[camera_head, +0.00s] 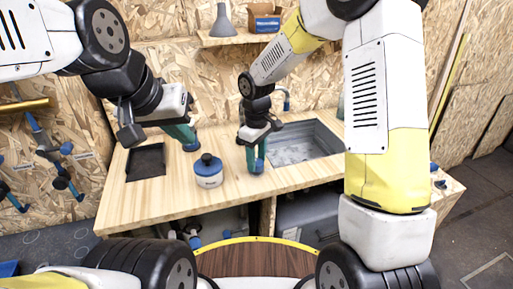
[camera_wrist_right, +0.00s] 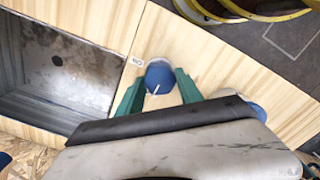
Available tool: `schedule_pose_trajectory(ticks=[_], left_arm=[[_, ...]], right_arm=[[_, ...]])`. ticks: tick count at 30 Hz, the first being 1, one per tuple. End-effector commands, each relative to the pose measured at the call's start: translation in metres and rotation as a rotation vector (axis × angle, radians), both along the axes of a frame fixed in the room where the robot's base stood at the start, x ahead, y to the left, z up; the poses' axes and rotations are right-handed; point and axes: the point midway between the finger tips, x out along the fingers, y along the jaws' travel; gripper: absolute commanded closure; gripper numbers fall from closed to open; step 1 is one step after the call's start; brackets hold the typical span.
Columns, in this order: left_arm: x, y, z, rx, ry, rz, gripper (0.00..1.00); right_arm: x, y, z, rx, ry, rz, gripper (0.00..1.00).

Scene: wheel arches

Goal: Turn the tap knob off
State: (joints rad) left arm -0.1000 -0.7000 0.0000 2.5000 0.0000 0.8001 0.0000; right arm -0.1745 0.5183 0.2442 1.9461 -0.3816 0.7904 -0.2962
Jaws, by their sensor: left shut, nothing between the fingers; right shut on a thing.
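The tap knob (camera_wrist_right: 160,76) is round and blue with a white mark. In the right wrist view it sits between the two teal fingers of my right gripper (camera_wrist_right: 159,90), which is shut on it. A small label lies beside it on the wood; its text is hard to read. In the head view my right gripper (camera_head: 256,158) reaches down to the counter left of the sink (camera_head: 303,146) and largely hides the knob. My left gripper (camera_head: 184,136) is shut and empty above the counter's back left.
A white jar with a blue lid (camera_head: 208,172) stands on the counter (camera_head: 160,203) left of my right gripper. A black square recess or tray (camera_head: 146,161) is further left. A shelf (camera_head: 238,40) above holds a grey funnel-like item (camera_head: 222,20) and a box (camera_head: 264,18).

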Motion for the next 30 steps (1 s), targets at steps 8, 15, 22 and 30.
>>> schedule_pose_trajectory(ticks=[8, 15, 22, 30], left_arm=[[0.0000, 0.0000, 0.0000, 0.000, 0.000, 0.000, 1.00], [0.0000, 0.0000, 0.0000, 0.000, 0.000, 0.000, 1.00], [0.0000, 0.0000, 0.0000, 0.000, 0.000, 0.000, 1.00], [0.0000, 0.0000, 0.0000, 0.000, 0.000, 0.000, 1.00]], right_arm=[[0.0010, 0.0003, 0.0013, 0.001, -0.003, 0.033, 0.98], [0.0012, 0.0003, 0.0013, 0.001, -0.004, 0.034, 0.98], [0.0008, 0.0002, 0.0010, 0.001, -0.003, 0.033, 0.36], [0.0005, 0.0000, 0.0011, 0.000, -0.001, 0.032, 0.36]])
